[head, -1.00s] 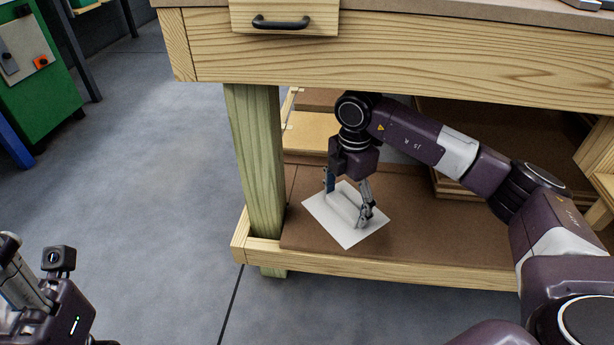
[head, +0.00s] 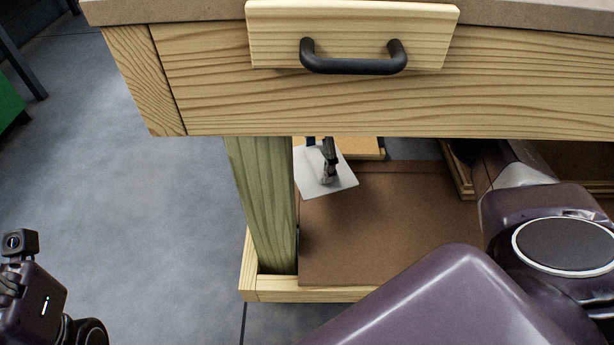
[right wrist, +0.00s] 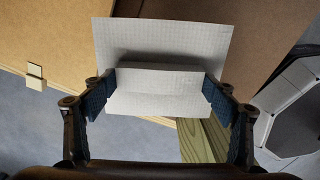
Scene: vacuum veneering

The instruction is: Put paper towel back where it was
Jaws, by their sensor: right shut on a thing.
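The paper towel is a white square sheet (head: 311,183), pinched up into a ridge across its middle. My right gripper (head: 328,168) is shut on that ridge, under the bench and just right of its front leg. In the right wrist view, the fingers (right wrist: 160,88) hold the paper towel (right wrist: 160,35) from both sides, and its flat parts spread out around the ridge. It appears to be above the brown lower shelf (head: 390,230). My left gripper's body (head: 30,290) is at the lower left of the head view; its fingertips do not show clearly.
The bench front with a drawer (head: 350,22) and black handle (head: 352,62) overhangs the shelf and hides part of my right arm. A wooden leg (head: 262,200) stands close left of the towel. The shelf's front is bare. Open floor (head: 130,200) lies left.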

